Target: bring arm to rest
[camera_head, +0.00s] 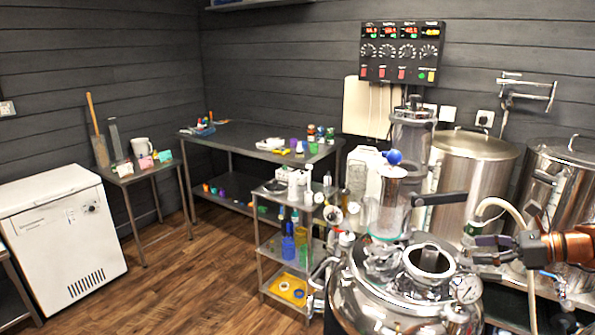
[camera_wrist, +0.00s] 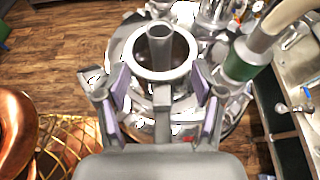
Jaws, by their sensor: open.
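My gripper (camera_head: 487,249) is at the right of the head view, at the end of my orange arm. It is beside the open round port (camera_head: 430,262) on the lid of a shiny steel vessel (camera_head: 385,305). In the wrist view my gripper (camera_wrist: 160,85) has its fingers with purple pads spread apart, with nothing held between them. I cannot tell whether the fingers touch the vessel.
A glass column with a blue ball (camera_head: 393,157) and a pressure gauge (camera_head: 467,289) stand close by on the vessel. A hose (camera_head: 505,208) hangs near my gripper. Large steel kettles (camera_head: 468,165) stand behind. A shelf cart (camera_head: 285,240) is to the left; the wooden floor (camera_head: 190,280) is open.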

